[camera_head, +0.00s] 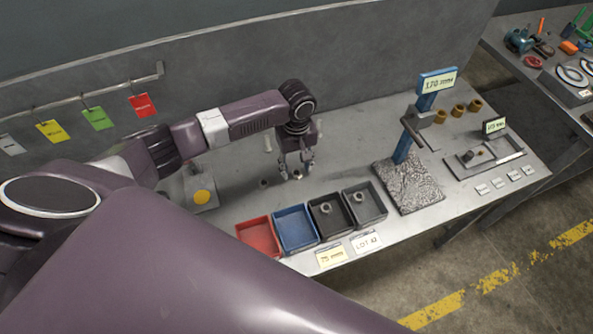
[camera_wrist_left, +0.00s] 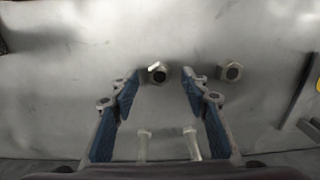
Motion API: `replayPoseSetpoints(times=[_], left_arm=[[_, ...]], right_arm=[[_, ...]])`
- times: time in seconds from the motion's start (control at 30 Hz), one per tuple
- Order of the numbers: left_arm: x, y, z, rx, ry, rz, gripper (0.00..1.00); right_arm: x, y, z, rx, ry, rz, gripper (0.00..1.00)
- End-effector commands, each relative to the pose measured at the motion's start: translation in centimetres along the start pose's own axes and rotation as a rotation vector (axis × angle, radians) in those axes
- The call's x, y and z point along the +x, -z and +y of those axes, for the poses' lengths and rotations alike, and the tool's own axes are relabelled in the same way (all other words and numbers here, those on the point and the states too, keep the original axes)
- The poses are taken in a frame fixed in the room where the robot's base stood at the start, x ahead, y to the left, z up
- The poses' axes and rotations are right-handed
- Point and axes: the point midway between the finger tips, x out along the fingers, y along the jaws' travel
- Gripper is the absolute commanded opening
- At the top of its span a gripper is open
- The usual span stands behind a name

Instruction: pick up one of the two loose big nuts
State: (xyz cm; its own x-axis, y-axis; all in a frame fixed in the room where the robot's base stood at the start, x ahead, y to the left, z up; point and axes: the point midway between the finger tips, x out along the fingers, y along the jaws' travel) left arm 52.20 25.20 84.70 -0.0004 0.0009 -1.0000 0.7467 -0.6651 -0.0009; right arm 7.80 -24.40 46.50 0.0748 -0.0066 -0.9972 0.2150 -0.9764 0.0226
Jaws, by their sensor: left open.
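Two loose hex nuts lie on the grey bench. In the left wrist view one nut (camera_wrist_left: 157,73) lies between the fingertips, apart from both, nearer the left one. The other nut (camera_wrist_left: 230,71) lies outside the right finger. In the head view this outer nut (camera_head: 264,183) lies left of the gripper; the nearer one is hard to make out between the fingers. My left gripper (camera_head: 298,174) points down, open and empty, low over the bench. It also shows in the left wrist view (camera_wrist_left: 160,80). My right gripper is not in view.
Red (camera_head: 258,236), blue (camera_head: 295,229), black (camera_head: 329,217) and grey (camera_head: 365,205) bins stand at the front edge; the black and grey ones hold nuts. Two bolts (camera_wrist_left: 192,143) show low in the wrist view. A blue-post gauge stand (camera_head: 408,185) is to the right.

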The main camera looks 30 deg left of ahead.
Motion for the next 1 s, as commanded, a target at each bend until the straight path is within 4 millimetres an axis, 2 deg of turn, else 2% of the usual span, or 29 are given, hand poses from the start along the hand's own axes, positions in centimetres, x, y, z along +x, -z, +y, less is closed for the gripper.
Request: replayPoseSetpoints(times=[0.03, 0.17, 0.37, 0.6, 0.73, 1.0], left_arm=[[0.6, -0.1, 0.0, 0.001, 0.001, -0.001, 0.42], [1.3, 0.0, 0.0, 0.001, 0.0, 0.001, 0.42], [1.4, 0.0, 0.0, 0.001, -0.001, 0.001, 0.42], [1.4, 0.0, 0.0, 0.001, -0.001, 0.0, 0.16], [1.3, 0.0, 0.0, 0.001, -0.001, 0.0, 0.01], [1.3, 0.0, 0.0, 0.001, -0.001, 0.001, 0.0]], right_arm=[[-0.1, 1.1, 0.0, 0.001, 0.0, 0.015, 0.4], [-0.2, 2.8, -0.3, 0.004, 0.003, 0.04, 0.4], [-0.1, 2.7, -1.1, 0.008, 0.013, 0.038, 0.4], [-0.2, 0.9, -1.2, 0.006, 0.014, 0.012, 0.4], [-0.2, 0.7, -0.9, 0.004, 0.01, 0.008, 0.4], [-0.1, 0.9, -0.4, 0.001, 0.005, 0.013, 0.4]])
